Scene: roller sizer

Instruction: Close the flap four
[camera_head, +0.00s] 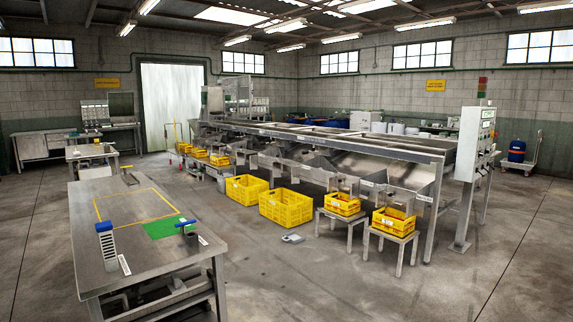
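The roller sizer (403,143) is a long grey metal machine that runs from the back middle to the right. A row of metal outlet chutes (405,177) runs along its near side, above yellow crates. Small flap-like plates show on the chutes. I cannot tell which one is flap four, or whether it is open or shut, as the labels are too small to read. Neither of my grippers is in view, and no part of my arms shows.
A steel table (95,262) with a green mat (165,228) and blue-topped items fills the near left. Yellow crates (286,208) stand on the floor; others sit on stools (388,238) by the machine. A control cabinet (470,145) stands right. The near right floor is clear.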

